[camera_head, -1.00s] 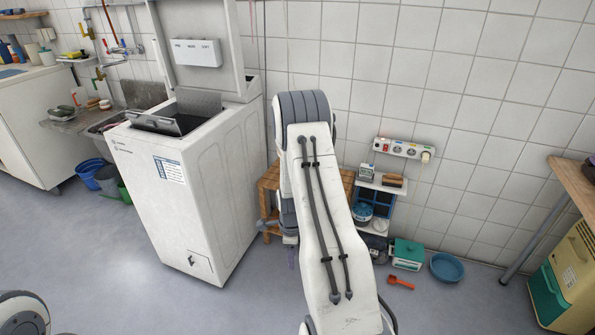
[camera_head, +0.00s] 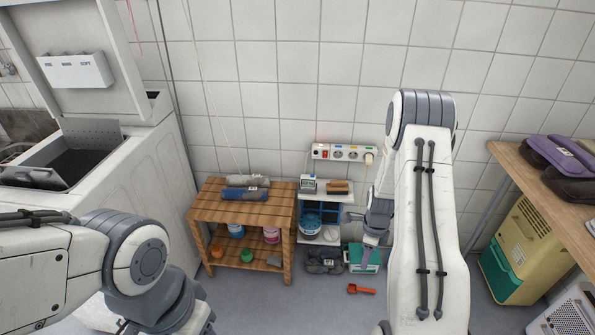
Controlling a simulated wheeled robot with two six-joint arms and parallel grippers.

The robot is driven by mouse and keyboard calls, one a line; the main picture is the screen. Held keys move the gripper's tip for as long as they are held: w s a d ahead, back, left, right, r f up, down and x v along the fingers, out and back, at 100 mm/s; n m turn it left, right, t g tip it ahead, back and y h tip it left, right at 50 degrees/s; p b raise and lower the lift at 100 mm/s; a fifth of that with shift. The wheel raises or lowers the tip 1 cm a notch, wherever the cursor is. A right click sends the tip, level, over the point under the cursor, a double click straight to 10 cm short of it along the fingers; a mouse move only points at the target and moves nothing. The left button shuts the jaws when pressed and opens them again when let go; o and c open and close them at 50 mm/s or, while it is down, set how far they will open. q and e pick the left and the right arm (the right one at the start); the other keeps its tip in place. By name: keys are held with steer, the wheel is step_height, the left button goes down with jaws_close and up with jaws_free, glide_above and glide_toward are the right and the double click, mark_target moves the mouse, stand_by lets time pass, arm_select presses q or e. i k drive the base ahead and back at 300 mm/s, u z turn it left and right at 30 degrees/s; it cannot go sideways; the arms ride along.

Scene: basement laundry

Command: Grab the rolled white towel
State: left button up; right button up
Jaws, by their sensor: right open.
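A pale grey-white roll (camera_head: 247,181), which looks like the rolled white towel, lies at the back of a slatted wooden table (camera_head: 212,207). A blue-grey roll (camera_head: 243,195) lies just in front of it. My right gripper (camera_head: 370,255) hangs to the right of the table, in front of the small shelf, apart from both rolls. It is open and seems empty, and its arm hides part of it. My left arm comes in at the lower left, and its gripper is not in view.
A small shelf (camera_head: 303,222) and a green-and-white box (camera_head: 364,257) stand right of the table. A red scoop (camera_head: 361,289) lies on the floor. A washing machine (camera_head: 150,150) stands left, and a wooden worktop (camera_head: 530,172) with purple bags (camera_head: 556,156) is at right.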

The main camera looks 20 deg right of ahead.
mark_target(258, 180)
steer(key=z, duration=0.35)
steer(key=i, duration=1.3)
steer(key=u, duration=0.8)
steer(key=i, duration=0.45)
steer(key=u, duration=0.35)
